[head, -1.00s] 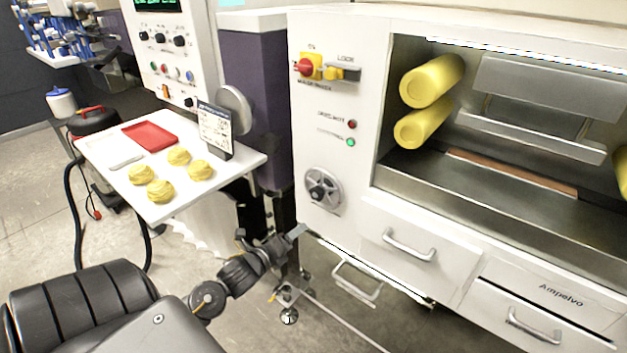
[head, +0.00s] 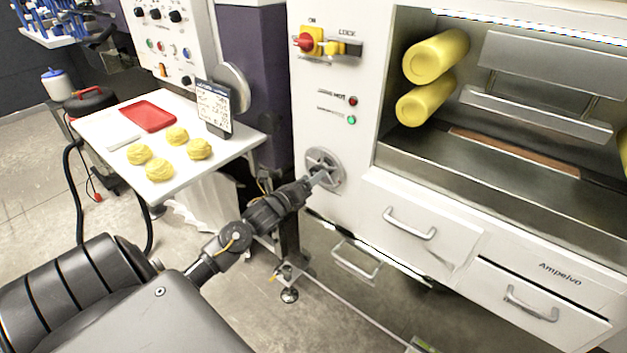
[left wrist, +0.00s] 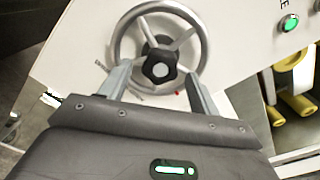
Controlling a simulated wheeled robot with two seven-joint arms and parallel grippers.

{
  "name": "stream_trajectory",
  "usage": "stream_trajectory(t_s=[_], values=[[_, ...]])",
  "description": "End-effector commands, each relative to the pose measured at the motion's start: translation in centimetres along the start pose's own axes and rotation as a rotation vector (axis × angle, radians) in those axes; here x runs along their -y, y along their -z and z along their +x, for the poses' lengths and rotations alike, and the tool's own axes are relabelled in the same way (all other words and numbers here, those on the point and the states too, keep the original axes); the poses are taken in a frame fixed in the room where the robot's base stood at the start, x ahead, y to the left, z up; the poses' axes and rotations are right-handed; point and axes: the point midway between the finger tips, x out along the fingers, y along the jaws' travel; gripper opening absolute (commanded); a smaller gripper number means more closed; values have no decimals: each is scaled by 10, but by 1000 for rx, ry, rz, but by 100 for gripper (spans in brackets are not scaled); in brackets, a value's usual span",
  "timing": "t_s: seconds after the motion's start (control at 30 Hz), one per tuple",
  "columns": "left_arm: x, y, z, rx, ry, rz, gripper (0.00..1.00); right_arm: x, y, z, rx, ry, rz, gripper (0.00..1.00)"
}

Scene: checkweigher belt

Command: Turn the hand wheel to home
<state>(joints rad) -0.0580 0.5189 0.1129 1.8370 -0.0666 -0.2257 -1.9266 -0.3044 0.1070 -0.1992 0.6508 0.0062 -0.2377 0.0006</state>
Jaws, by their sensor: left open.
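The hand wheel (head: 322,160) is a grey spoked wheel on the machine's white front panel, left of the drawers. In the left wrist view the hand wheel (left wrist: 120,38) shows its rim, spokes and a black centre knob (left wrist: 160,66). A small red mark (left wrist: 178,93) sits on the panel just below the rim. My left gripper (head: 318,178) is at the wheel's lower part in the head view. In the left wrist view its two fingers (left wrist: 158,80) are open, one on each side of the knob. I cannot tell whether they touch the wheel. My right gripper is out of view.
A red and yellow switch (head: 318,44) and red and green lamps are above the wheel. A white table (head: 215,165) with several yellow dough pieces, a red tray (head: 148,116) and a sign stands left. A drawer handle (head: 410,224) juts out right of the wheel.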

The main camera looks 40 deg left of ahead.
Motion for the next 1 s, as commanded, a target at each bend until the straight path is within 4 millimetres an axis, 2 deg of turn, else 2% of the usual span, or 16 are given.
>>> stream_trajectory(t_s=[0.2,0.5,0.9,1.0], values=[[0,1,18,0,0,-1,63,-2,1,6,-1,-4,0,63],[0,0,19,-1,0,-1,63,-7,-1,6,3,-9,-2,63],[0,0,19,0,-1,-1,10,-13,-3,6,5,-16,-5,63],[0,0,19,0,-1,-1,0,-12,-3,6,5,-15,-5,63]])
